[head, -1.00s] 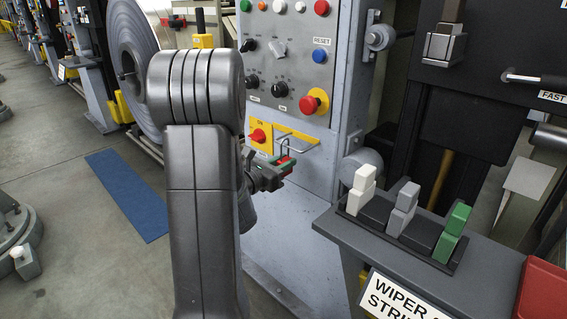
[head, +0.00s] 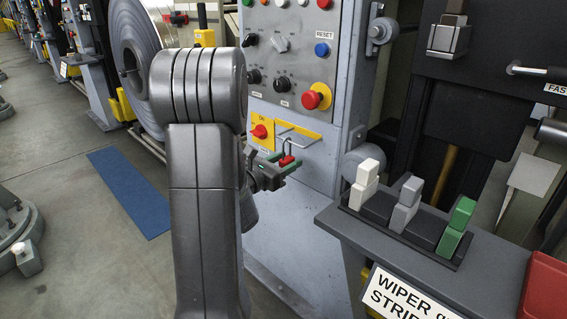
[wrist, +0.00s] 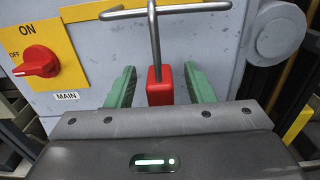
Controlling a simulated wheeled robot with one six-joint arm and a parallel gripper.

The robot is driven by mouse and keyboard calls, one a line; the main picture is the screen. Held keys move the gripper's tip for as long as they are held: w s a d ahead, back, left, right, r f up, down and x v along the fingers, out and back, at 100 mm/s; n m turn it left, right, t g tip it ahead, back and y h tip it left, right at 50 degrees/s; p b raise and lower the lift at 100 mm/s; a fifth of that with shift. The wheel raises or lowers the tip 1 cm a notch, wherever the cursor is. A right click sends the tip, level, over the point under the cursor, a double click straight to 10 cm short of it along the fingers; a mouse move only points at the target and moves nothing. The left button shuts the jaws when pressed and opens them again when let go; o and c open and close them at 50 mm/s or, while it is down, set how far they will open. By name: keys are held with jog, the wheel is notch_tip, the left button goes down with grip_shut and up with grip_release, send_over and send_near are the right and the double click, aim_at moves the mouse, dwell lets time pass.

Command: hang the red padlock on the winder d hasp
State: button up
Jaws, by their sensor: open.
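The red padlock (wrist: 160,86) is upright between the two green fingers of my gripper (wrist: 160,88), with gaps on both sides in the wrist view. Its grey shackle rises edge-on across the metal bar of the hasp (wrist: 195,8), which sticks out from a yellow plate. The shackle appears to hang on the bar, though its far side is hidden. In the head view the padlock (head: 287,161) shows just below the hasp (head: 298,134), with my open gripper (head: 280,166) around it.
A red rotary switch (wrist: 36,62) marked ON, OFF and MAIN is left of the hasp. A round grey boss (wrist: 277,30) sticks out at right. In the head view, a ledge (head: 480,275) with white, grey and green blocks stands to the right.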

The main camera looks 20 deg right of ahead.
jog(key=p+v, duration=0.2)
jog(key=v, duration=1.2)
jog(key=shift+d, duration=0.1)
jog(key=shift+d, duration=0.1)
jog(key=b+x, duration=0.2)
jog(key=x, duration=1.1)
jog(key=shift+w+d, duration=0.2)
jog(key=shift+d, duration=0.05)
